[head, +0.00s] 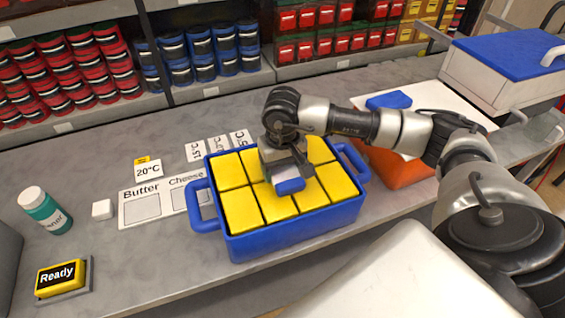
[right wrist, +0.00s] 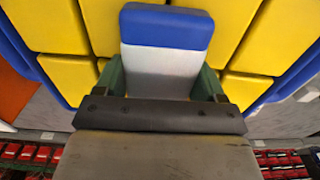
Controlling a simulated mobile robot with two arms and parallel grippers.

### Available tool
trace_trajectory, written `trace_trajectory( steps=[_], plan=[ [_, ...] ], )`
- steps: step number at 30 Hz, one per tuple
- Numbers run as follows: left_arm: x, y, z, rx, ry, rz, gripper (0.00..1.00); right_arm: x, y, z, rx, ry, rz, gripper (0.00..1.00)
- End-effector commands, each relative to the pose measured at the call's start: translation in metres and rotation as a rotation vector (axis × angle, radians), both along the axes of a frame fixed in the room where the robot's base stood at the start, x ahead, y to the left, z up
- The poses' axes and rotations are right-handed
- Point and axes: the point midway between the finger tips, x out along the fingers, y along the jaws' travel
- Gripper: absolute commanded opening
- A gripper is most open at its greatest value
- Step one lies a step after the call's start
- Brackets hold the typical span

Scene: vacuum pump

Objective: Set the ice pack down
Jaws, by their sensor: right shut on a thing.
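The ice pack is a grey-white block with a blue end (head: 290,186). My right gripper (head: 285,168) is shut on it over the middle of a blue crate (head: 290,238) filled with yellow blocks (head: 242,210). The right wrist view shows the ice pack (right wrist: 165,60) between the two green-edged fingers of the gripper (right wrist: 161,85), with yellow blocks behind it. I cannot tell whether the pack touches the blocks. My left gripper is not in view.
On the grey counter (head: 150,255) left of the crate are a "Ready" button (head: 62,278), a teal bottle (head: 44,211), a small white cube (head: 102,209) and label cards (head: 150,204). An orange box (head: 395,165) stands right of the crate. Shelves of jars line the back.

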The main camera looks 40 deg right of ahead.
Motion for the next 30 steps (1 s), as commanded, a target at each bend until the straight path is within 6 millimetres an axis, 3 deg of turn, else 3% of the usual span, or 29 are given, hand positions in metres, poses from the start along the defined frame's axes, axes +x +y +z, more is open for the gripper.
trace_trajectory(
  steps=[9, 10, 14, 25, 30],
  plan=[
    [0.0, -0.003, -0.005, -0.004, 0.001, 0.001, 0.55, 0.001, 0.0, -0.003, 0.001, -0.002, 0.0, 0.37],
    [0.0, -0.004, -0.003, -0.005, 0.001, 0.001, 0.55, 0.0, 0.0, -0.002, 0.001, -0.001, 0.0, 0.75],
    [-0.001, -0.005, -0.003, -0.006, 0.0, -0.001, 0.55, 0.0, 0.0, -0.002, 0.001, -0.001, 0.0, 0.94],
    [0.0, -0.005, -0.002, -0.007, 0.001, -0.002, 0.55, 0.001, 0.0, 0.002, 0.001, -0.002, 0.0, 0.95],
    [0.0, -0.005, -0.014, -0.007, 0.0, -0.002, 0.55, 0.002, 0.0, 0.028, 0.001, -0.009, 0.0, 0.95]
  ],
)
